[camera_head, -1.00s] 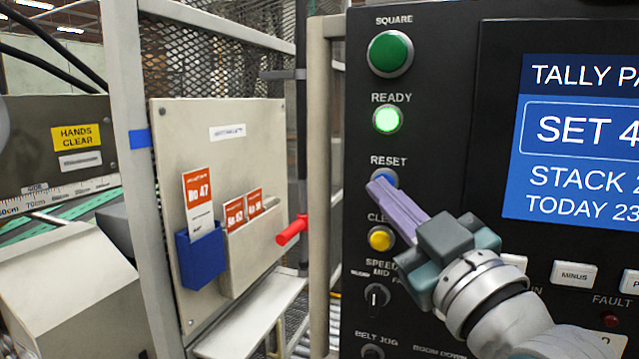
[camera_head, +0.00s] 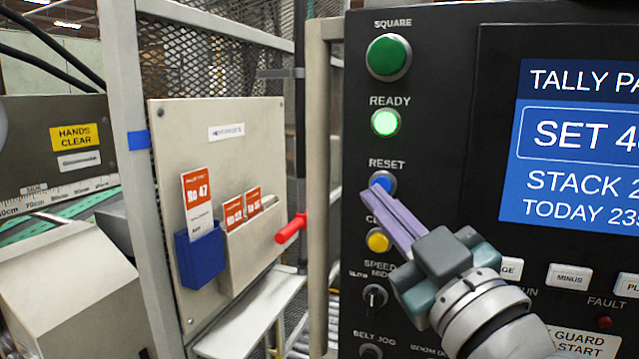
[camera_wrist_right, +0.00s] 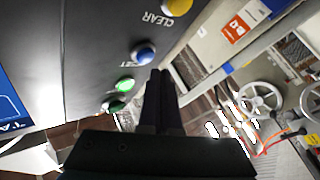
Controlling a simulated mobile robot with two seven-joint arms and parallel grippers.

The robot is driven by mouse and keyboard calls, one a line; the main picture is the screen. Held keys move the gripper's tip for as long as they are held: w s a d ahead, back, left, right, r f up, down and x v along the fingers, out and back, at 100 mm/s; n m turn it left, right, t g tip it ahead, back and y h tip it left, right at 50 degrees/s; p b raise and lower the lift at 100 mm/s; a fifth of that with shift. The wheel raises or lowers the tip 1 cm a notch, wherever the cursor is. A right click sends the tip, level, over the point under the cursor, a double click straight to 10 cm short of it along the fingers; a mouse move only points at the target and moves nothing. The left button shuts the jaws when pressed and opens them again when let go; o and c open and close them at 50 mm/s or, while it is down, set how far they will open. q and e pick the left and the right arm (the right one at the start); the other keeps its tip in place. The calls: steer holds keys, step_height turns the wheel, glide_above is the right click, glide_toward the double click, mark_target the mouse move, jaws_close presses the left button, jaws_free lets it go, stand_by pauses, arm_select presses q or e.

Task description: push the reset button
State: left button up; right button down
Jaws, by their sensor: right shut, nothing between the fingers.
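The blue reset button (camera_head: 383,181) sits on the black control panel (camera_head: 440,150) under the label RESET. It also shows in the right wrist view (camera_wrist_right: 144,56), close to the fingertips. My right gripper (camera_head: 369,194) is shut and empty, its fingers pointing up and left with the tips just below the button. The tips cover part of the button's lower edge in the head view. In the right wrist view the fingers (camera_wrist_right: 159,76) lie beside the button, and I cannot tell whether they touch it. My left gripper is not in view.
A green square button (camera_head: 388,55) and a lit green READY lamp (camera_head: 386,122) are above reset. A yellow clear button (camera_head: 379,241) and a speed knob (camera_head: 375,295) are below. A tally screen (camera_head: 570,140) is at right. A card board (camera_head: 235,150) stands left.

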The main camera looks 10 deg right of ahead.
steer(key=s+a, duration=0.1)
steer(key=s+p, duration=0.1)
steer(key=s+a+p, duration=0.1)
steer(key=s, duration=0.1)
steer(key=shift+a, duration=0.35)
stand_by(0.4)
steer(key=s+d+f+m+g+h, duration=0.1)
steer(key=s+d+f+m+g, duration=0.15)
steer(key=s+f+g, duration=0.85)
steer(key=s+d+f+m+g+h, duration=0.1)
steer(key=s+d+f+g, duration=0.15)
steer(key=s, duration=0.35)
steer(key=s+d+f+m+g+h, duration=0.1)
steer(key=s+f+m+g, duration=0.1)
steer(key=s+g, duration=0.3)
steer(key=w+p+v, duration=0.3)
steer(key=p+v, duration=1.7)
steer(key=v, duration=0.1)
steer(key=shift+a+r+t+p, duration=0.35)
steer(key=shift+a+r+t, duration=0.05)
steer(key=shift+a+t, duration=0.1)
